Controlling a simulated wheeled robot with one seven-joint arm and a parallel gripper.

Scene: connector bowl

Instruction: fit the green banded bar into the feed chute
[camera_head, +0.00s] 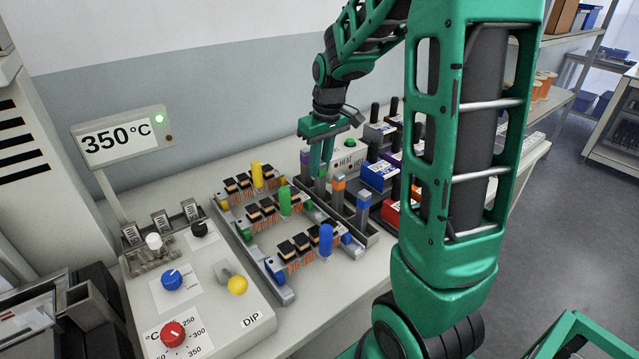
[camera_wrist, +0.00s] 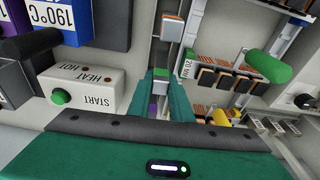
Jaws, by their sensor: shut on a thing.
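My gripper (camera_head: 322,172) points down at the bar rack (camera_head: 345,226) in the head view. Its fingers, also in the wrist view (camera_wrist: 162,88), are shut on the green banded bar (camera_wrist: 161,74), whose green band shows between them. In the head view a grey length of this bar (camera_head: 320,187) shows below the fingers, between the purple and orange banded bars. It appears upright; I cannot tell whether its foot still touches the rack. I cannot make out the feed chute for certain in either view.
A purple banded bar (camera_head: 305,160), an orange banded bar (camera_head: 338,184) and a blue banded bar (camera_head: 363,201) stand close by. The START box (camera_wrist: 85,88) is behind. Coil rows with coloured handles (camera_head: 285,202) lie left, beyond them a control panel (camera_head: 190,285).

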